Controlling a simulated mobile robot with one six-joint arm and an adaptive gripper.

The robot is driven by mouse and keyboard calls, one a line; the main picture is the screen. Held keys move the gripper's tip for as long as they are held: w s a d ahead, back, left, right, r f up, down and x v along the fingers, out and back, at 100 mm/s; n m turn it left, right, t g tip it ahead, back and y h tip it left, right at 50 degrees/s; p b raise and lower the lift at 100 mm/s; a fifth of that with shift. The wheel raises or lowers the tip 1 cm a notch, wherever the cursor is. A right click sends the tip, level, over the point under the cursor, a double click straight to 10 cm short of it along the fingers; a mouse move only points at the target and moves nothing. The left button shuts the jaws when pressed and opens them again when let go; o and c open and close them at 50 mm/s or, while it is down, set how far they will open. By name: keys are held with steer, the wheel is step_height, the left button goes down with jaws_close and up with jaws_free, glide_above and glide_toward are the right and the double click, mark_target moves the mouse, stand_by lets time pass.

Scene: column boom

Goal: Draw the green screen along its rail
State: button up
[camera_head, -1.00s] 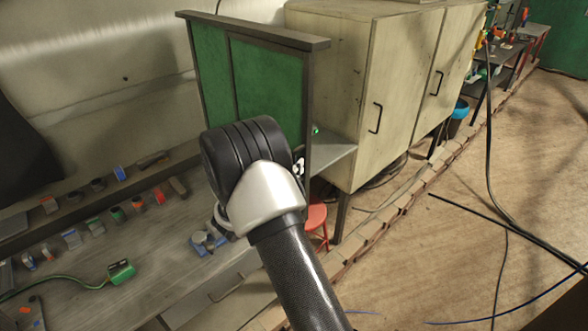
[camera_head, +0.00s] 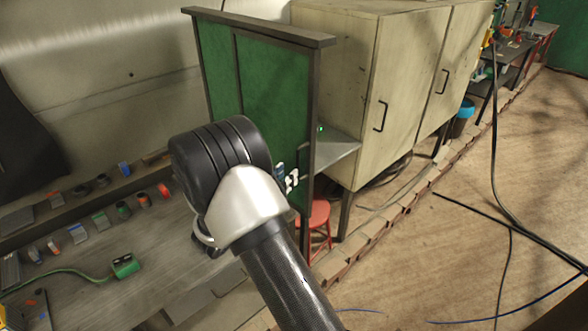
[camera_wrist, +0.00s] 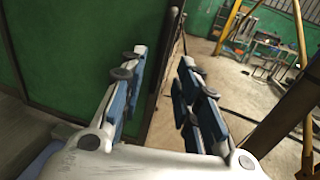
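The green screen (camera_head: 275,92) stands upright on the bench, with green panels in a dark frame under a dark top rail (camera_head: 258,27). In the wrist view its green panel (camera_wrist: 80,45) fills the left side, with a dark edge post (camera_wrist: 163,70) running up between the fingers. My gripper (camera_wrist: 160,80) is open, one finger on the green panel's side and the other to the right of the post. No contact with the screen can be made out. In the head view only its fingertips (camera_head: 289,180) show, near the screen's lower right edge; my wrist hides the rest.
A pale cabinet (camera_head: 365,80) stands right of the screen, with a red stool (camera_head: 318,218) below it. Several small parts lie on the grey bench (camera_head: 165,240) at left. Black cables (camera_head: 497,190) cross the open floor at right.

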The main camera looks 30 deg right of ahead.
steer(key=v, duration=0.5)
steer(key=shift+s, duration=0.1)
stand_by(0.3)
steer(key=s+r+m+g+y+b, duration=0.1)
steer(key=s+r+m+g+y, duration=0.25)
steer(key=s+m, duration=0.4)
steer(key=s+r+m+g+y+b, duration=0.1)
steer(key=s+r+m+g+y, duration=0.25)
steer(key=s, duration=0.75)
steer(key=s+a+m+t+y+b, duration=0.1)
steer(key=s+a+m+t+y, duration=0.2)
steer(key=s+a+m+y, duration=0.2)
steer(key=s+a+m+t+y+b, duration=0.1)
steer(key=s+a+m+t+y, duration=0.2)
steer(key=a, duration=0.8)
steer(key=s+m+y, duration=0.2)
steer(key=shift+f+m, duration=0.4)
steer(key=shift+s+a, duration=0.1)
